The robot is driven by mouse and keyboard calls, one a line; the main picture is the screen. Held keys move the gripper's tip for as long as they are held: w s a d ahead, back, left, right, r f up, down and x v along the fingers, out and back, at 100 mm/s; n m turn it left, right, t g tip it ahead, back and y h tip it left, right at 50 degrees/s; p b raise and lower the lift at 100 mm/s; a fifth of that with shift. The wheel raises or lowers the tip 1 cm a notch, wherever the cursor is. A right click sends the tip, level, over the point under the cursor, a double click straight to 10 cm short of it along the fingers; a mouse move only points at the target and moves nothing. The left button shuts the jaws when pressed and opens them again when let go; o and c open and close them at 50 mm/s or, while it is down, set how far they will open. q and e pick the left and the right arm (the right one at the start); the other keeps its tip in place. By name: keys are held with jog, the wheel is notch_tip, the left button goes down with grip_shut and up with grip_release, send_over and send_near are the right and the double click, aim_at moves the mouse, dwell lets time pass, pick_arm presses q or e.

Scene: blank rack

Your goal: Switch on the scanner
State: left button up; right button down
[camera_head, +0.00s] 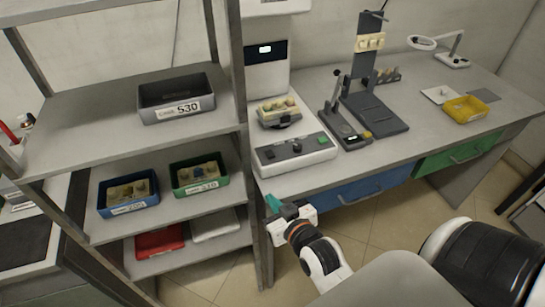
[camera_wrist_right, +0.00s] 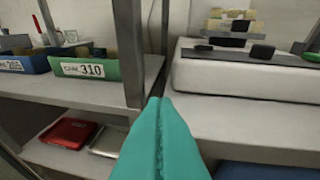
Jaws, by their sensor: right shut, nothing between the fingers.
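The scanner appears to be the white machine at the left end of the workbench. Its low front base (camera_head: 295,158) has a dark strip with a round knob and a green button (camera_head: 322,141). Behind it stands a white upright with a dark lit screen (camera_head: 266,50). My right gripper (camera_head: 272,202) is in front of and below the bench edge, apart from the scanner, its teal fingers shut and empty. In the right wrist view the shut fingers (camera_wrist_right: 158,105) point toward the gap between shelf and bench, with the scanner base (camera_wrist_right: 245,77) ahead to the right. My left gripper is out of view.
A grey shelf rack with a post (camera_head: 240,110) stands close left of the scanner. It holds a grey bin (camera_head: 175,98), a blue bin (camera_head: 128,194), a green bin (camera_head: 199,174) and a red tray (camera_head: 158,241). A dark stand (camera_head: 375,110) and yellow tray (camera_head: 465,109) are farther right.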

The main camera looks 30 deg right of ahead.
jog(key=d+r+m+t+h, duration=0.2)
jog(key=d+r+t+h, duration=0.1)
jog(key=r, duration=0.3)
jog(key=shift+w+d+t+h, duration=0.15)
jog(key=shift+d+t+h, duration=0.15)
jog(key=shift+d+t, duration=0.45)
jog(key=shift+w+a, duration=0.15)
jog(key=r+p, duration=0.1)
jog(key=r, duration=0.1)
send_over(274, 165)
jog(key=f, duration=0.3)
jog(key=shift+w+f, duration=0.1)
jog(key=shift+w, duration=0.1)
jog(key=shift+s+f, duration=0.15)
jog(key=shift+f, duration=0.4)
